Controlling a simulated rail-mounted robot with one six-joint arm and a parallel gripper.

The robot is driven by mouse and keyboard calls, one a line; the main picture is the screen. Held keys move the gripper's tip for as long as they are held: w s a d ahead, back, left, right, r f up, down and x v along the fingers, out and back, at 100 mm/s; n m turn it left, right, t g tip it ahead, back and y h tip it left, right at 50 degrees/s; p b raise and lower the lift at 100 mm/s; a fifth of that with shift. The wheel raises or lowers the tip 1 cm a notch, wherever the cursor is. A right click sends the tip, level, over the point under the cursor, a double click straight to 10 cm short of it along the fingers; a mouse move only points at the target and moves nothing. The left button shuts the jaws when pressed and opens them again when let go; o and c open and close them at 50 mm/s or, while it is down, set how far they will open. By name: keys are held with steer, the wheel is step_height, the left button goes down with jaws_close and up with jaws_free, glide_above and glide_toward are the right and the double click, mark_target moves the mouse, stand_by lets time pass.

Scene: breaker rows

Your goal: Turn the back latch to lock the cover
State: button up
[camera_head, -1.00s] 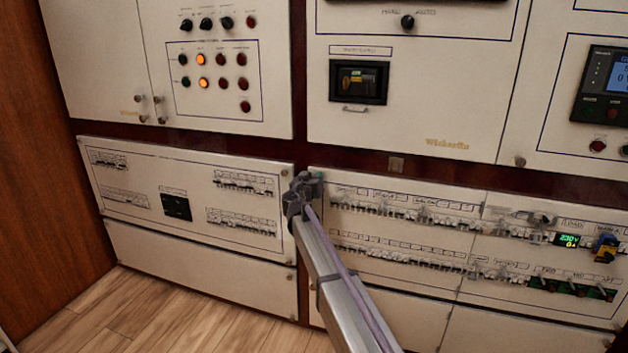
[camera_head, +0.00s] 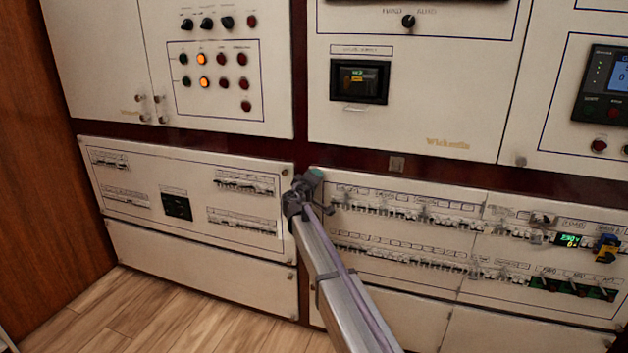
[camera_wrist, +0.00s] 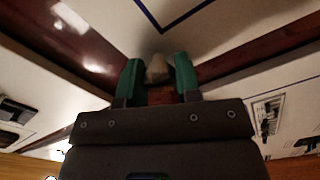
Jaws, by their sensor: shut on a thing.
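My gripper (camera_head: 314,174) is at the upper left corner of the lower right breaker cover (camera_head: 400,230). In the wrist view my gripper (camera_wrist: 158,78) has its two green fingertips on either side of a small pale grey-beige latch (camera_wrist: 158,68), and it is shut on it. The latch is hidden behind my gripper in the head view. The latch's turn angle cannot be made out clearly. The cover looks flush with the cabinet front.
A lower left breaker panel (camera_head: 195,188) lies to the left of my arm. Upper cabinet doors (camera_head: 415,120) stand above a dark red frame strip (camera_head: 230,146). Wooden floor (camera_head: 170,310) shows at the lower left.

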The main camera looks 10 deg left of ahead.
steer(key=n, duration=0.4)
steer(key=shift+n, duration=0.4)
stand_by(0.4)
steer(key=o, duration=0.9)
steer(key=shift+o, duration=0.2)
steer(key=shift+s, duration=0.1)
steer(key=v, duration=1)
steer(key=shift+s, duration=0.3)
steer(key=shift+a, duration=0.15)
